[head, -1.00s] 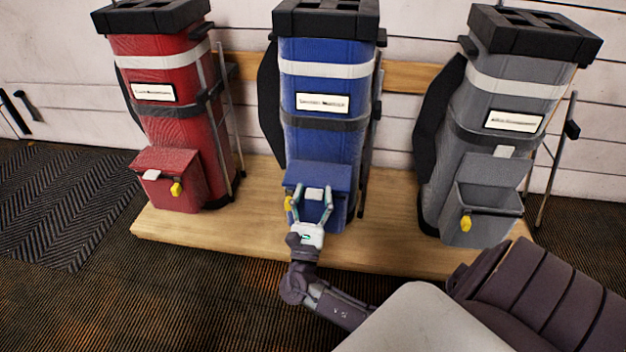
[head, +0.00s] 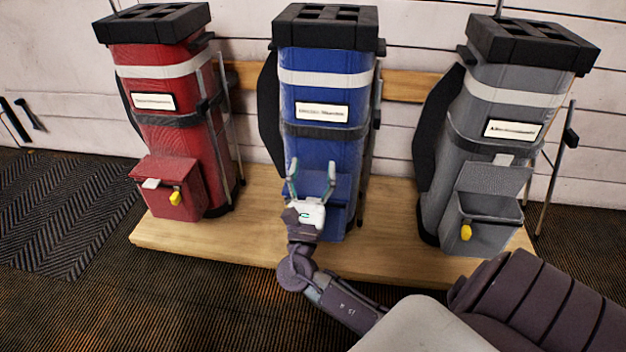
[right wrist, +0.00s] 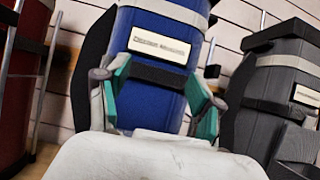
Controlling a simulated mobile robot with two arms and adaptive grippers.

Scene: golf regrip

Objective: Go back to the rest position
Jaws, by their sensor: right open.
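My right gripper (head: 311,181) is open and empty. It is in front of the lower part of the blue golf bag (head: 326,90), over its pocket box, and hides part of that box. In the right wrist view the open fingers (right wrist: 160,95) frame the blue bag (right wrist: 150,90) with nothing between them. My left gripper is not in view.
A red golf bag (head: 160,80) with a shut pocket box stands left, and a grey bag (head: 500,120) with an open-lidded pocket box (head: 482,222) stands right. All stand on a wooden platform (head: 200,245). Dark carpet (head: 150,310) lies in front.

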